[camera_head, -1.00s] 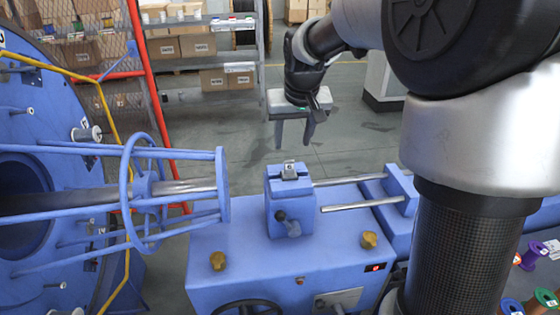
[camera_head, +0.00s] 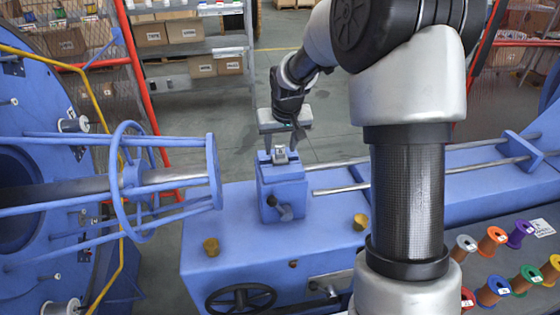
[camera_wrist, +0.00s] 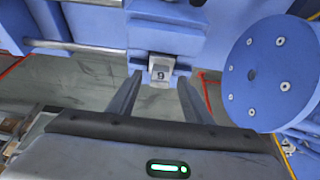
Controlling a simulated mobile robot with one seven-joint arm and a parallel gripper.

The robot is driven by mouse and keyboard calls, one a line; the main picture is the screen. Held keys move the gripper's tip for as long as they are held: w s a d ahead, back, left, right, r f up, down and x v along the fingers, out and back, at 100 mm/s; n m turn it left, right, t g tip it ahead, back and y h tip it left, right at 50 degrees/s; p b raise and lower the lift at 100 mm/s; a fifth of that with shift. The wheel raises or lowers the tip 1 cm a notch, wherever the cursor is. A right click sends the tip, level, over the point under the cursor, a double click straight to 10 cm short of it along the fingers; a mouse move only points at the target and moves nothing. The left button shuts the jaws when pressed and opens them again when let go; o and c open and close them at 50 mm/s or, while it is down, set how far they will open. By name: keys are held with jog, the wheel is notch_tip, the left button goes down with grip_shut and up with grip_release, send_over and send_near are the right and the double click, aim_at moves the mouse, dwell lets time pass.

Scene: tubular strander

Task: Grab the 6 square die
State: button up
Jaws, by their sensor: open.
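The 6 square die (camera_head: 281,155) is a small grey metal block with a dark digit. It sits in the top of the blue die holder (camera_head: 284,193) on the machine bed. In the wrist view the die (camera_wrist: 160,75) appears upside down, just beyond and between my fingertips. My gripper (camera_head: 283,145) is above and behind the holder, pointing down. Its two dark fingers are apart and empty, and they also show in the wrist view (camera_wrist: 160,80). The holder partly hides the fingertips in the head view, so I cannot tell the exact gap to the die.
A blue cage-like rotor (camera_head: 140,185) stands left of the holder. Metal rods (camera_head: 340,189) run to its right. Two brass knobs (camera_head: 211,246) and a black handwheel (camera_head: 240,300) are in front. Several coloured spools (camera_head: 492,290) lie at the lower right.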

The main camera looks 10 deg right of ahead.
grip_shut()
jog(key=shift+r, duration=0.1)
dwell(1.2)
